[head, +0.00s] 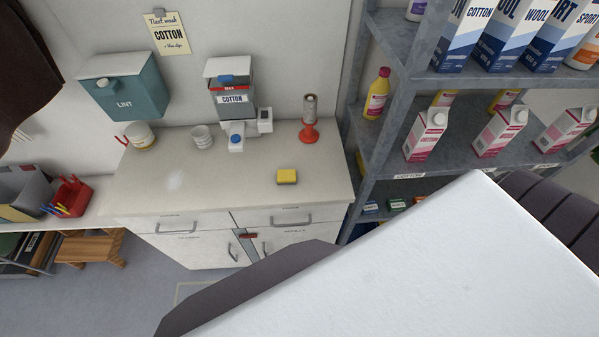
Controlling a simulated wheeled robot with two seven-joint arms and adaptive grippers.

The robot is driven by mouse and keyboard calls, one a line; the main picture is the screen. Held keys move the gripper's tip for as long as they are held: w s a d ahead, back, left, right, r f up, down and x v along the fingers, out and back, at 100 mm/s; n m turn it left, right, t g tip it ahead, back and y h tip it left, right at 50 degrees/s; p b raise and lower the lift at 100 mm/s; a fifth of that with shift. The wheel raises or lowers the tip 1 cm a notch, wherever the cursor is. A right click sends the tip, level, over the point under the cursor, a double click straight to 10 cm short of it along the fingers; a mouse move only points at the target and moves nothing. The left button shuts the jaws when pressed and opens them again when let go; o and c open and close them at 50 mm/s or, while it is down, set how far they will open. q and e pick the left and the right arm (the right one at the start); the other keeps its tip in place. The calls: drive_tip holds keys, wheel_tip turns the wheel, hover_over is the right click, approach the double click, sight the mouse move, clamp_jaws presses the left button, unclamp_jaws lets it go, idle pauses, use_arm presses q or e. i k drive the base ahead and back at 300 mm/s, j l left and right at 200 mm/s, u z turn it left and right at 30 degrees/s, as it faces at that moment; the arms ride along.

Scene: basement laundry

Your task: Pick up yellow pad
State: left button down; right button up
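The yellow pad (287,177) is a small yellow block with a darker lower edge. In the head view it lies flat on the right part of the light countertop (235,190), near the front edge. Nothing covers it. Neither of my grippers can be seen in this view. A large white surface and dark parts fill the lower right and stop short of the pad in the picture.
Grey shelving (385,130) with bottles and cartons rises at right. The counter around the pad is clear.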

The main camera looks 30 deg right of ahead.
sight(285, 177)
drive_tip(key=z, duration=0.75)
